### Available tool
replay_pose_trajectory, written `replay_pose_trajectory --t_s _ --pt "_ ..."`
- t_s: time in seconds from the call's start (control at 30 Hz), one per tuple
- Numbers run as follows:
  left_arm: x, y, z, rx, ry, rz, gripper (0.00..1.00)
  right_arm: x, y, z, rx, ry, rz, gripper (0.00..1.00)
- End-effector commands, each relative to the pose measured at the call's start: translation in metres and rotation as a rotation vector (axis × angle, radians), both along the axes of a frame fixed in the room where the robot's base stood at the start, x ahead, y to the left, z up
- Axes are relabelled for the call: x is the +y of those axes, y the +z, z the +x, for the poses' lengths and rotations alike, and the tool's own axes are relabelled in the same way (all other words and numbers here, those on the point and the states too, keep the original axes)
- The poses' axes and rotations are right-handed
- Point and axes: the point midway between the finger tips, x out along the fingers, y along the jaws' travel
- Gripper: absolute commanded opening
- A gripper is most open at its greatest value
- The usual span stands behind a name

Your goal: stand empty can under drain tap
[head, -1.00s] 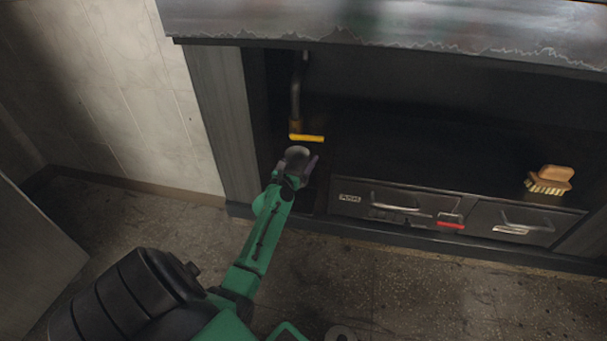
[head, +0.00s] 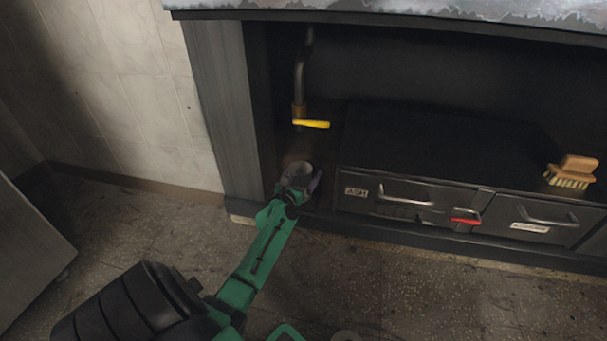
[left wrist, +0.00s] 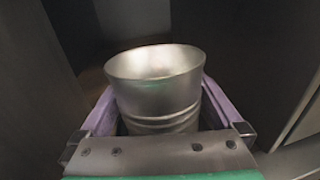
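The drain tap (head: 299,110) hangs on a pipe at the left inside of the cabinet, with a yellow lever (head: 311,124) pointing right. My left gripper (head: 297,183) is low in the cabinet's left bay, below the tap and toward the front. A silver metal can (left wrist: 158,85) stands between its purple fingers in the left wrist view, upright and open at the top. The can's rim also shows in the head view (head: 297,172). The fingers lie along both sides of the can. The can's base is hidden. My right gripper is not in view.
A drawer labelled ASH (head: 400,200) and a second labelled drawer (head: 540,222) are right of the bay. A red handle (head: 465,220) sits between them. A brush (head: 572,172) lies on top at right. The cabinet's left post (head: 225,110) is close to my arm.

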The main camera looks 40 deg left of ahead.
Motion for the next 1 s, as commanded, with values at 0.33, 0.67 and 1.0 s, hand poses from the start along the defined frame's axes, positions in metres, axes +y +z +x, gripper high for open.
replay_pose_trajectory --t_s 0.33,0.67,1.0 --pt "-0.011 0.005 -0.034 0.003 -0.001 0.0 1.0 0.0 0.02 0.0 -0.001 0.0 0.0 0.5" --pt "-0.03 0.003 -0.094 0.003 -0.002 0.002 1.0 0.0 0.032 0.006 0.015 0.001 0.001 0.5" --pt "-0.037 0.002 -0.115 -0.001 0.0 -0.001 1.0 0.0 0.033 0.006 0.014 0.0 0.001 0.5"
